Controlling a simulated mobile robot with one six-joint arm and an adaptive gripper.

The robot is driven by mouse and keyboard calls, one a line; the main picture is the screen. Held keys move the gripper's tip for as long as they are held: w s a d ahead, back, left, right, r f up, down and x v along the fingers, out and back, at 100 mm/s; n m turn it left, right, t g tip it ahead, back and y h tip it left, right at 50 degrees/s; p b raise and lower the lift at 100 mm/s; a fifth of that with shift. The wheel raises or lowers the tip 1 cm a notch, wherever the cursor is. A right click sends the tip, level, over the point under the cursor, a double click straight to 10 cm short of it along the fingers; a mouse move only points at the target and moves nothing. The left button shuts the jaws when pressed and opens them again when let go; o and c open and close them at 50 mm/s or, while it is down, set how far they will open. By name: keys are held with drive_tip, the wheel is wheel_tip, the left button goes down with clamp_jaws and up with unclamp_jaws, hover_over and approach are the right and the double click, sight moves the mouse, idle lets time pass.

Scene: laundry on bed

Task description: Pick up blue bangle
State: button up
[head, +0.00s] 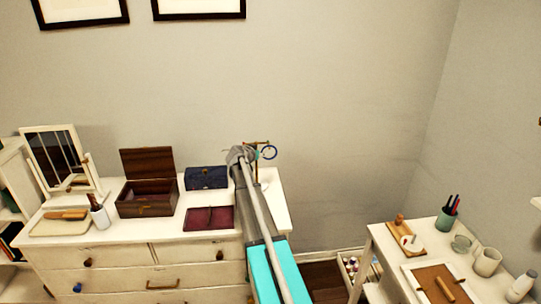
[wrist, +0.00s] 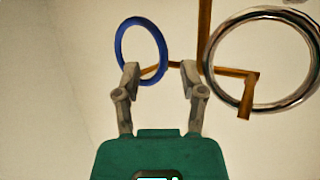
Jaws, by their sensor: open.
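The blue bangle (wrist: 118,48) hangs on the left end of a brown peg stand (wrist: 204,35) in the wrist view. My gripper (wrist: 161,70) is open and empty. Its left fingertip overlaps the bangle's lower edge in the picture, and its right fingertip is in front of the peg. I cannot tell whether either touches. In the head view my arm hides part of the stand (head: 258,170).
A larger silver bangle (wrist: 210,58) hangs on the stand's right side, close to my right finger. On the white dresser (head: 110,255) are an open wooden box (head: 147,205), a navy box (head: 206,177) and a maroon tray (head: 207,217). A white table (head: 385,240) stands right.

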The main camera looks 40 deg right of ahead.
drive_tip(key=shift+b+x, duration=0.45)
drive_tip(key=shift+x, duration=1.1)
clamp_jaws()
